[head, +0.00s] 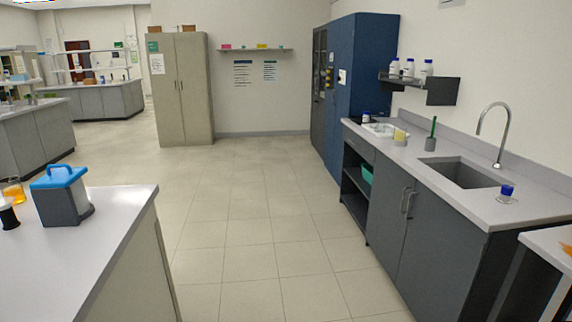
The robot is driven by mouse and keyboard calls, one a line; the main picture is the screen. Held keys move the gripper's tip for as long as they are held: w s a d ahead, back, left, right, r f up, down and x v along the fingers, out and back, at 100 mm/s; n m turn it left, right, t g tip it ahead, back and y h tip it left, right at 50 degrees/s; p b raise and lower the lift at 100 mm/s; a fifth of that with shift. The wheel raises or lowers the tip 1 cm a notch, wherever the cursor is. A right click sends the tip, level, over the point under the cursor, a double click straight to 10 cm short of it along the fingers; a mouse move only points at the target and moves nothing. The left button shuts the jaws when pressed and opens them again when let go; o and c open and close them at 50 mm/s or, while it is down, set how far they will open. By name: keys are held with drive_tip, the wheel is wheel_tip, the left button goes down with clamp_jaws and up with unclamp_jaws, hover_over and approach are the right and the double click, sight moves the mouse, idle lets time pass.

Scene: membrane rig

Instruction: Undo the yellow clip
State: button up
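I cannot make out a yellow clip or a membrane rig in the head view. My gripper and arm are not in this view. Small yellow things do show: a yellow block (401,136) like a sponge on the sink counter, and yellow marks on the tall blue cabinet (357,95). They are too small to identify surely. An orange patch (566,249) lies on a white-topped table (545,238) cut off at the lower right edge.
A bench (95,250) at left holds a blue-lidded grey box (62,194) and a beaker of orange liquid (13,191). The sink counter (460,210) runs along the right wall. A beige cabinet (180,90) stands at the back. The tiled floor (250,220) between is clear.

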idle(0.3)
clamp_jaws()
